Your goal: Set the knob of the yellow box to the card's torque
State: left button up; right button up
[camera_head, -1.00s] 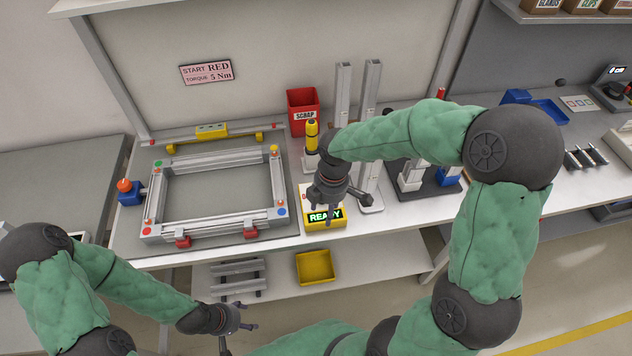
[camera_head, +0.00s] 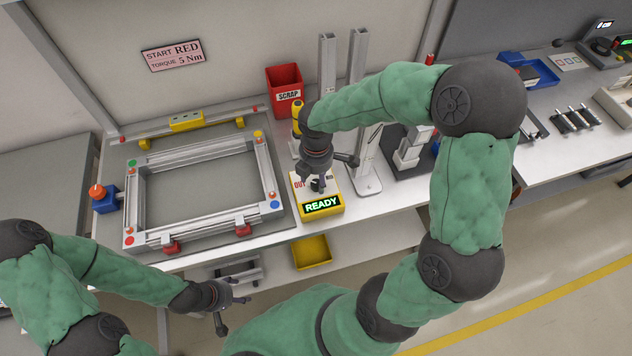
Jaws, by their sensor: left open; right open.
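The card (camera_head: 173,55) on the back panel reads "START RED" and "TORQUE 5 Nm". The yellow box (camera_head: 328,206) stands near the table's front edge, and its green display reads "READY". Its dark knob (camera_head: 318,185) shows on the white top face, partly hidden under my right gripper. My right gripper (camera_head: 316,183) is open and points down at the knob, with its fingers close around or just above it; I cannot tell if they touch. My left gripper (camera_head: 232,310) is open and empty in front of the table, low at the left.
An aluminium frame (camera_head: 205,148) with coloured corner dots lies clamped left of the yellow box. A red scrap bin (camera_head: 285,90), a yellow tool (camera_head: 296,118) and upright posts (camera_head: 357,95) stand behind. A yellow tray (camera_head: 312,252) sits on the shelf below.

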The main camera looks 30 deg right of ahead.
jog(key=shift+f, duration=1.05)
grip_shut()
